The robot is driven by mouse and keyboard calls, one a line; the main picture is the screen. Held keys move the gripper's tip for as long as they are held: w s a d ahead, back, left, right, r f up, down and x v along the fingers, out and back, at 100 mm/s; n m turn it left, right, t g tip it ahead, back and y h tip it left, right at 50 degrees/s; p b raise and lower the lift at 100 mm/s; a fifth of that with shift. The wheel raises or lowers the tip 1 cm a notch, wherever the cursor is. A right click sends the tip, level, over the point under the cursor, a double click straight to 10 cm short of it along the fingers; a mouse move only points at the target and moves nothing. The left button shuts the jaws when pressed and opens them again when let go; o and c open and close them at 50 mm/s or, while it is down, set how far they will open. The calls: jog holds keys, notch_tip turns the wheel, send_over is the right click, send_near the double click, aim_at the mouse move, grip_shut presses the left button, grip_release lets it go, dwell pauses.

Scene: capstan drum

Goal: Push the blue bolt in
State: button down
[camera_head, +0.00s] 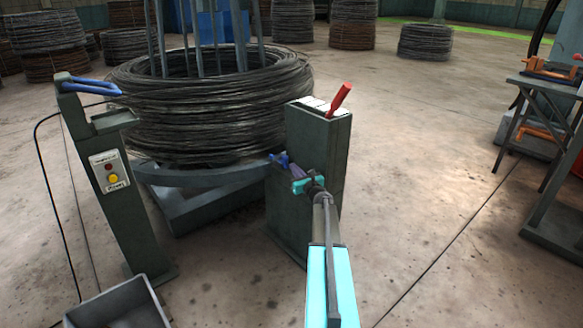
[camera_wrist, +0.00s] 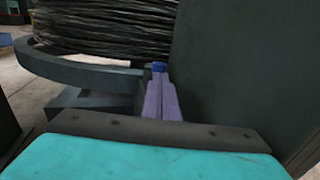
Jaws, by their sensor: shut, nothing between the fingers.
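The blue bolt (camera_head: 279,159) is a small blue piece at the left side of the dark green post (camera_head: 327,165), close to the edge of the grey turntable. In the wrist view its blue end (camera_wrist: 159,67) shows just past my fingertips. My gripper (camera_head: 291,168) has purple fingers, and they are shut with nothing between them. The fingers (camera_wrist: 160,84) point at the bolt from the near side. They look touching or very close to it; I cannot tell which. Most of the bolt is hidden behind the fingers.
A large wire coil (camera_head: 205,110) lies on the turntable (camera_head: 190,177) behind the bolt. A red lever (camera_head: 341,97) rises from the post. At left stands a pedestal (camera_head: 112,215) with buttons and a blue handle (camera_head: 92,87). The floor at right is clear up to a workbench (camera_head: 550,85).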

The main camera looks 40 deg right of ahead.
jog(key=p+v, duration=0.1)
jog(key=v, duration=0.8)
jog(key=shift+p, duration=0.35)
